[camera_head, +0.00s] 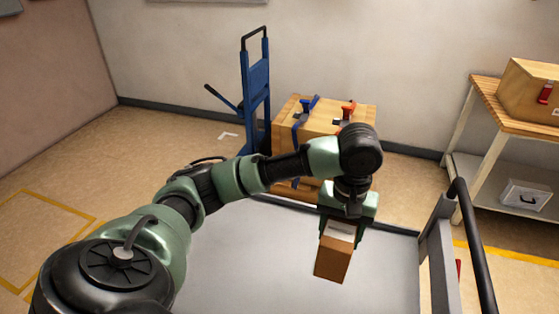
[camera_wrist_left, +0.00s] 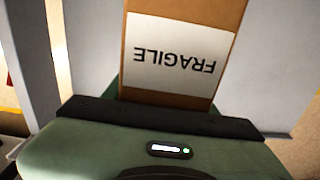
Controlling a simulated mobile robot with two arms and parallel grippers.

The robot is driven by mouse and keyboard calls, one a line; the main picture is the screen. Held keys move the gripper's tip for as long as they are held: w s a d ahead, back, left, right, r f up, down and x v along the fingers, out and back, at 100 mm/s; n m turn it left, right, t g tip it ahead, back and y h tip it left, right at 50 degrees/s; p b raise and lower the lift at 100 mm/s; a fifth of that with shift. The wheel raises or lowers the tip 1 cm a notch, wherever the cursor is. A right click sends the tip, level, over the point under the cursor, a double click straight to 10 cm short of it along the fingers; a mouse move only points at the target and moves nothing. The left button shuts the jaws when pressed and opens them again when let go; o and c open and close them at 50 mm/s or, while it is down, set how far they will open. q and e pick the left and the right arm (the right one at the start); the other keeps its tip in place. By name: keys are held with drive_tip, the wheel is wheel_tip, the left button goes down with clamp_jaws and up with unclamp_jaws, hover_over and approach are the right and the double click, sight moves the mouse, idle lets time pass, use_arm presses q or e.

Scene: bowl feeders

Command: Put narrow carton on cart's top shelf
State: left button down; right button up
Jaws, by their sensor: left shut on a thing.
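The narrow carton (camera_head: 333,258) is a brown box with a white label. My left gripper (camera_head: 345,212) is shut on it and holds it over the cart's grey top shelf (camera_head: 240,260). In the left wrist view the carton (camera_wrist_left: 200,92) shows its label, which reads "FRAGILE" upside down. The carton hangs below the gripper, a little tilted in the head view. I cannot tell whether its lower end touches the shelf. The gripper fingers are mostly hidden. My right gripper is not in view.
The cart's dark handle (camera_head: 476,245) rises at the right. Behind the cart stand a wooden crate (camera_head: 318,117) and a blue hand truck (camera_head: 256,95). A wooden-topped bench (camera_head: 515,121) with a case stands at the right. The visible shelf surface is bare around the carton.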

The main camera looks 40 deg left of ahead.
sight(328, 283)
use_arm(q)
drive_tip(key=shift+w+a+r, duration=0.15)
drive_tip(key=shift+w+r, duration=0.1)
drive_tip(key=shift+r, duration=0.3)
wheel_tip(328, 283, down, 20)
drive_tip(key=shift+b, duration=0.4)
drive_tip(key=shift+c, duration=2.4)
unclamp_jaws()
drive_tip(key=shift+f, duration=0.1)
wheel_tip(328, 283, up, 12)
